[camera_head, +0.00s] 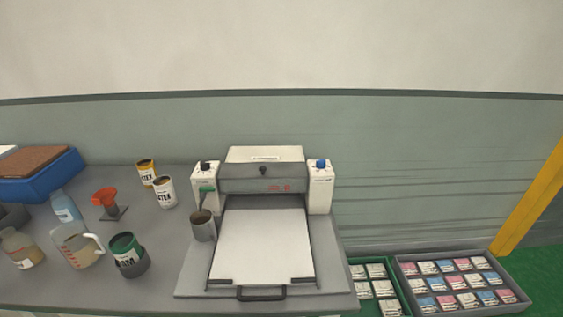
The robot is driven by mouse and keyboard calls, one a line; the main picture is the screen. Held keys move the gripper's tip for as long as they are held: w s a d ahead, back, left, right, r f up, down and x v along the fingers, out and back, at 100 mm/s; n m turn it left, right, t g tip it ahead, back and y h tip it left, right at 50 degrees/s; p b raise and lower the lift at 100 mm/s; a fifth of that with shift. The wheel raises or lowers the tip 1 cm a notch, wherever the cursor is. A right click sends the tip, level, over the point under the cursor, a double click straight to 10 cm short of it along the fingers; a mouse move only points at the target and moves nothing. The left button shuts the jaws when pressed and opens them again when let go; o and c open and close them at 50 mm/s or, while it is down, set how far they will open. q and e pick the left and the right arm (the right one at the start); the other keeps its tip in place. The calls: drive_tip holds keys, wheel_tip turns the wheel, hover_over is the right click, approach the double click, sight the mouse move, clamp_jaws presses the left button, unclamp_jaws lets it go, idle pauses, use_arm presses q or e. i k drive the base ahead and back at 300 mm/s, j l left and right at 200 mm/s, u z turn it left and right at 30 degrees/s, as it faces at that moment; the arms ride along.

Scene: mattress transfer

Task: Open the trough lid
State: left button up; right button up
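A grey and white machine stands on the table, with a flat white bed (262,243) in front. A grey cover with a small black knob (262,170) and red marks spans the back of the bed. It appears shut and may be the trough lid; I cannot tell for certain. A white box-shaped part (265,154) with a small label rises behind it. White side posts carry a black knob on the left (205,166) and a blue knob on the right (320,163). Neither of my grippers shows.
Cans, a jug (76,246), bottles, a red funnel (105,198) and a blue tray (40,186) crowd the left. Crates with packets (522,306) sit low at right. A black handle (261,293) is at the machine's front.

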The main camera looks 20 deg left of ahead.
sight(238, 170)
drive_tip(key=k+j+z, duration=0.2)
drive_tip(key=j+z, duration=0.2)
drive_tip(key=k+j+z, duration=0.25)
drive_tip(key=j+z, duration=0.15)
drive_tip(key=k+j+z, duration=0.4)
drive_tip(key=i+l, duration=0.1)
